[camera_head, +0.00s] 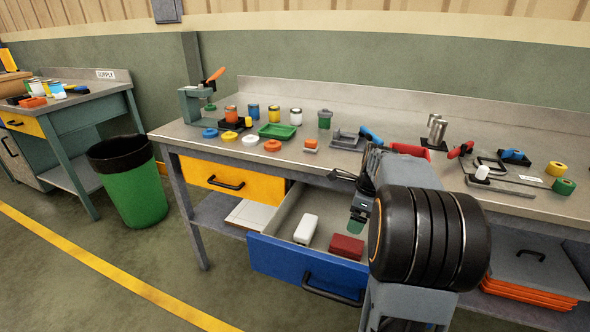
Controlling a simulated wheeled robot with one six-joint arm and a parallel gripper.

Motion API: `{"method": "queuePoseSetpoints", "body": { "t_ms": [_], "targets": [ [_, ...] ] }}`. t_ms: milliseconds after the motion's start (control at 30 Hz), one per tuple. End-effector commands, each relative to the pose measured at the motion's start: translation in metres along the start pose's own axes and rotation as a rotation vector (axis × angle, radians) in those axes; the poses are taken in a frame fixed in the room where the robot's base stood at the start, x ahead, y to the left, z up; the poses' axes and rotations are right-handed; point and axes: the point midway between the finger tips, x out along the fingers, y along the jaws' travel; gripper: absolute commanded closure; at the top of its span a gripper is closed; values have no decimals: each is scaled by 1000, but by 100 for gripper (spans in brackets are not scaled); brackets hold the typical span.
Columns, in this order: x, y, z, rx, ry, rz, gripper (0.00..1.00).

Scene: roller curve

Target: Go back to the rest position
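My gripper (358,214) points down over the right part of an open blue drawer (290,263) under the workbench. A small dark green patch (356,227) shows at its tips. I cannot tell whether this is a held thing, part of the gripper, or something behind it. The finger gap is too small to make out. In the drawer lie a white block (306,229) and a dark red block (346,247), both apart from the gripper. My arm rises at the right and hides part of the bench.
The workbench (310,157) carries a green tray (277,131), several cans, coloured rings, a press (198,104) and tools. The yellow drawer (233,181) looks nearly shut. A green bin (135,190) stands at the left. Orange trays (528,293) sit low right. Floor is free at the front left.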

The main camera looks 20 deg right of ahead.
Motion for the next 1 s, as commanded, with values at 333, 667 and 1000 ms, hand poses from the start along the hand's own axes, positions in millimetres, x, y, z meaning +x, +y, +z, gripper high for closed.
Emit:
{"method": "queuePoseSetpoints", "body": {
  "t_ms": [333, 667, 1000],
  "targets": [
    [6, 0, -3, -283, 10, -10, 6],
    [-52, 100, 38, -1518, 112, -12, 6],
    [-150, 212, 89, -2248, 213, -117, 6]
  ]
}}
